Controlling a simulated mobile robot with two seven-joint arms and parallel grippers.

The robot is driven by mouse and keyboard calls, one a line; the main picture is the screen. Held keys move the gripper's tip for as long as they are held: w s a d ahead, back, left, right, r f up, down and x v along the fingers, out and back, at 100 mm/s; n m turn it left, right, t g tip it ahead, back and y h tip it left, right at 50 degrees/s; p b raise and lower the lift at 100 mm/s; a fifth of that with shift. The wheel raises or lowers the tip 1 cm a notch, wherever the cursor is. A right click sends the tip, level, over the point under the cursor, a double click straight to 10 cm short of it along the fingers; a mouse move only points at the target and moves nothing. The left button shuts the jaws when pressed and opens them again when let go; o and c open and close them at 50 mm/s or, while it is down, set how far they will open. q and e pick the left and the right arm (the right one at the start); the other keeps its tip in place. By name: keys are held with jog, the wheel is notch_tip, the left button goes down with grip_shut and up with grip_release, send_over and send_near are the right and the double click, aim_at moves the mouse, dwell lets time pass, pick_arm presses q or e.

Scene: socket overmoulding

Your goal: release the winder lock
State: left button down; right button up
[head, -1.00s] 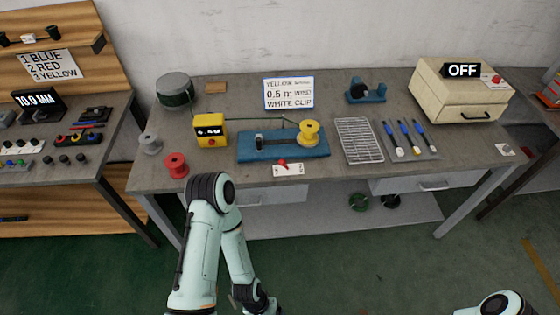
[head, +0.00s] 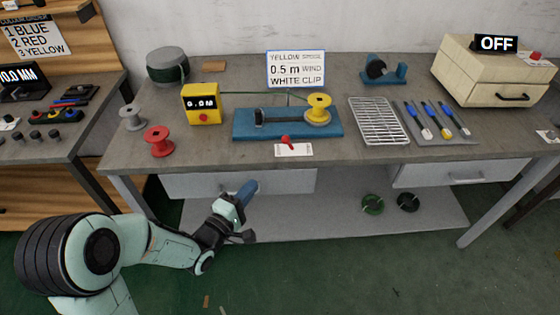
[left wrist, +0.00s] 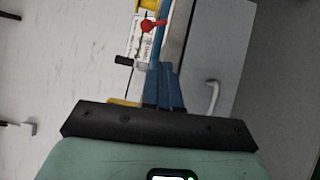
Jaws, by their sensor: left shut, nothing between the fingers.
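The winder (head: 243,130) is a blue base with a yellow spool (head: 318,108) on its right end, standing on the middle table. A red lever (head: 286,141) sits on a white label plate at the winder's front; the red lever also shows in the left wrist view (left wrist: 152,24). My left gripper (head: 248,187) is shut and empty, its blue fingers in front of the table's drawer front, below and left of the lever and apart from it. In the left wrist view its fingers (left wrist: 165,85) point toward the label and lever. My right gripper is out of view.
A yellow meter box (head: 202,104) stands left of the winder, with a red spool (head: 159,141) and grey spool (head: 132,117) further left. A wire rack (head: 378,121) and blue-handled tools stand right. The table's front edge lies between gripper and lever.

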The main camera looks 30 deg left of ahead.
pick_arm(q)
jog(key=shift+s+r+t, duration=0.1)
jog(key=shift+r+t, duration=0.3)
jog(key=shift+r, duration=0.5)
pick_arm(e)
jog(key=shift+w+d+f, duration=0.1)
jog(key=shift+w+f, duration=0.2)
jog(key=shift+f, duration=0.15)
pick_arm(q)
jog(key=b, duration=0.2)
send_near(283, 142)
jog(key=shift+w+f, duration=0.15)
jog(key=shift+w, duration=0.4)
jog(key=w+b, duration=0.1)
jog(key=w, duration=0.3)
jog(key=shift+w+d, duration=0.1)
jog(key=shift+d, duration=0.05)
jog(key=shift+w+r, duration=0.35)
jog(key=shift+w, duration=0.4)
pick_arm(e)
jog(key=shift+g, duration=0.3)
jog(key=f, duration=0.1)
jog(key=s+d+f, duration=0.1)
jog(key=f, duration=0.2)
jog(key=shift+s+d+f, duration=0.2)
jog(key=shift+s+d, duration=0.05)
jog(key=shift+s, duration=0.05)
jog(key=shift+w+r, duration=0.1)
